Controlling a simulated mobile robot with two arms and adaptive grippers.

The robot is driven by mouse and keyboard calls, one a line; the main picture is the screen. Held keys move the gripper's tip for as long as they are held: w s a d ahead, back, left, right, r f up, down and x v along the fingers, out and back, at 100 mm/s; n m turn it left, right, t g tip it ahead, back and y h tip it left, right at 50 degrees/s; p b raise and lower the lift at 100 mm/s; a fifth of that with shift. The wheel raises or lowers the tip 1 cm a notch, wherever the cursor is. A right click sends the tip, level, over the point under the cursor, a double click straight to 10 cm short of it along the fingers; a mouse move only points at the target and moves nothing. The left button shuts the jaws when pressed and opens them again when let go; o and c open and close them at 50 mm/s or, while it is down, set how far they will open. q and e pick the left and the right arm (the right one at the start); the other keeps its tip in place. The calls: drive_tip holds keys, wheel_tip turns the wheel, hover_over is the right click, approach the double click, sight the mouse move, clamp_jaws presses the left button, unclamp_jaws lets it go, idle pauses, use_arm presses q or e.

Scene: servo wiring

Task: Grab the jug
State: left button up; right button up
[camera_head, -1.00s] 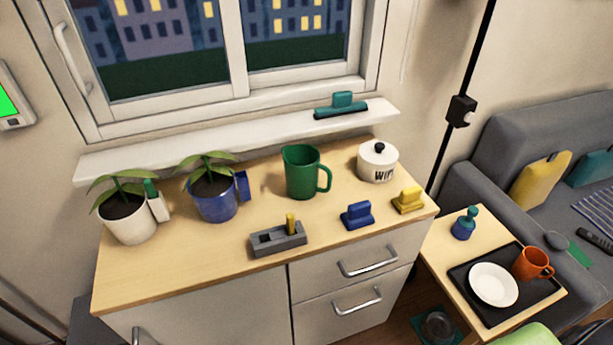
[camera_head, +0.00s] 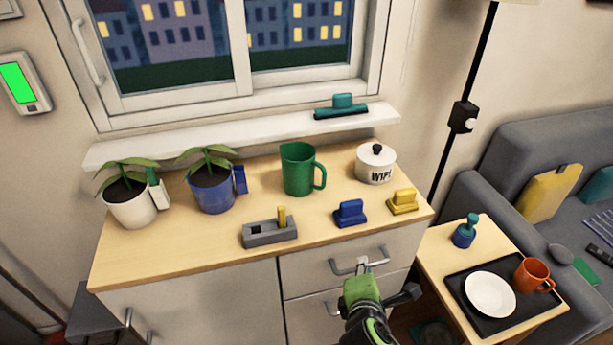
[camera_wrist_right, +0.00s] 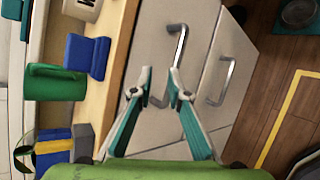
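The green jug (camera_head: 298,170) stands upright on the wooden cabinet top (camera_head: 165,255), its handle to the right. It also shows in the right wrist view (camera_wrist_right: 55,82), at the left edge. My right gripper (camera_head: 365,266) is in front of the cabinet drawers, near the upper drawer handle, below and apart from the jug. In the right wrist view its two fingers (camera_wrist_right: 160,82) are apart with nothing between them. My left gripper is not in view.
A blue stamp (camera_head: 350,213), a yellow stamp (camera_head: 402,202) and a grey block (camera_head: 270,233) lie in front of the jug. A white pot (camera_head: 375,166) stands right of it, a blue planter (camera_head: 213,195) left. A side table holds a black tray (camera_head: 520,317).

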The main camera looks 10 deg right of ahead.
drive_tip(key=w+a+r+n+t, duration=0.1)
drive_tip(key=n, duration=0.1)
drive_tip(key=w+r+n+t, duration=0.1)
drive_tip(key=w+r+n, duration=0.1)
drive_tip(key=w+a+r+n+t, duration=0.1)
drive_tip(key=w+r+n, duration=0.1)
drive_tip(key=n, duration=0.1)
drive_tip(key=shift+w+a+r, duration=0.15)
drive_tip(key=shift+a, duration=0.15)
drive_tip(key=n+t, duration=0.4)
drive_tip(key=n, duration=0.4)
approach(324, 176)
drive_tip(key=shift+y, duration=0.3)
drive_tip(key=x, duration=0.5)
drive_tip(key=shift+w+d+f+p, duration=0.1)
drive_tip(key=shift+d+f+p, duration=0.2)
drive_tip(key=shift+d, duration=0.05)
drive_tip(key=shift+r+p+x, duration=0.2)
drive_tip(key=shift+p+x, duration=0.1)
drive_tip(key=shift+x, duration=2.4)
drive_tip(key=shift+a, duration=0.15)
clamp_jaws()
drive_tip(key=shift+r, duration=0.15)
